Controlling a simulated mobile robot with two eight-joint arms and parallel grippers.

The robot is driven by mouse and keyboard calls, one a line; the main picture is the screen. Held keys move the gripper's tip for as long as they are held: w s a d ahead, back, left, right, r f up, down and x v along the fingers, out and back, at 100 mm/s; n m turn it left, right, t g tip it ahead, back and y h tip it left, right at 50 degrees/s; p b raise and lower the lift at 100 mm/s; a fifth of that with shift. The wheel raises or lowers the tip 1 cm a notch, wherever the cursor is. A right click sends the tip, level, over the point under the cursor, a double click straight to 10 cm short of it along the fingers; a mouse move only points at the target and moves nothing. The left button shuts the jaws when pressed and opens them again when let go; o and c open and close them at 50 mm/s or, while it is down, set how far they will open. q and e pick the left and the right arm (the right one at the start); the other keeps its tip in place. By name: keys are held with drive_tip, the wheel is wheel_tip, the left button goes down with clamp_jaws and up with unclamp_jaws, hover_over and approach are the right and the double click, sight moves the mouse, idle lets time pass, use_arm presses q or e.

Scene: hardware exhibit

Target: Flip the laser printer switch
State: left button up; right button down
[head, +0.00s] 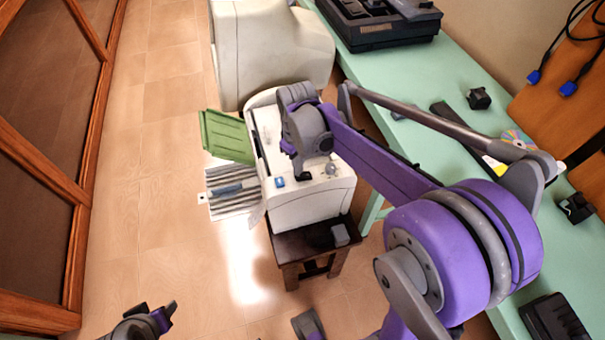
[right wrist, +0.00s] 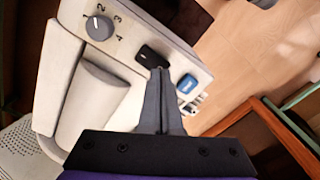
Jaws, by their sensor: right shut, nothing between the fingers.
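The white laser printer (head: 310,205) has a green tray (head: 227,135) at its left. The right wrist view shows its panel (right wrist: 135,40) with a numbered grey dial (right wrist: 99,27), a black switch (right wrist: 148,60) and a blue button (right wrist: 187,84). My right gripper (right wrist: 160,74) is shut and empty, its fingertips at the black switch's near edge. Whether they touch it I cannot tell. In the head view my right gripper (head: 303,177) is over the panel, between the blue button and dial. My left gripper (head: 155,315) is partly in view at the bottom; its opening is unclear.
The printer stands on a dark wooden stool (head: 290,250). A larger beige machine (head: 270,50) is behind it. A green table (head: 430,75) with black devices and a disc (head: 517,139) runs along the right. Open tiled floor (head: 165,150) lies left, beside a wood-framed panel (head: 45,150).

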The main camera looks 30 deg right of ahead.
drive_tip(key=shift+f+b, duration=0.65)
drive_tip(key=shift+f, duration=0.35)
idle(0.5)
drive_tip(key=shift+r, duration=0.1)
drive_tip(key=shift+r+p, duration=2.4)
drive_tip(key=shift+r, duration=1.1)
drive_tip(key=s+a+m+t+p, duration=0.1)
drive_tip(key=s+a+m+t, duration=0.2)
drive_tip(key=s, duration=1.2)
drive_tip(key=a+t, duration=0.2)
drive_tip(key=a, duration=0.1)
drive_tip(key=shift+s+a+f, duration=0.3)
drive_tip(key=shift+a, duration=0.1)
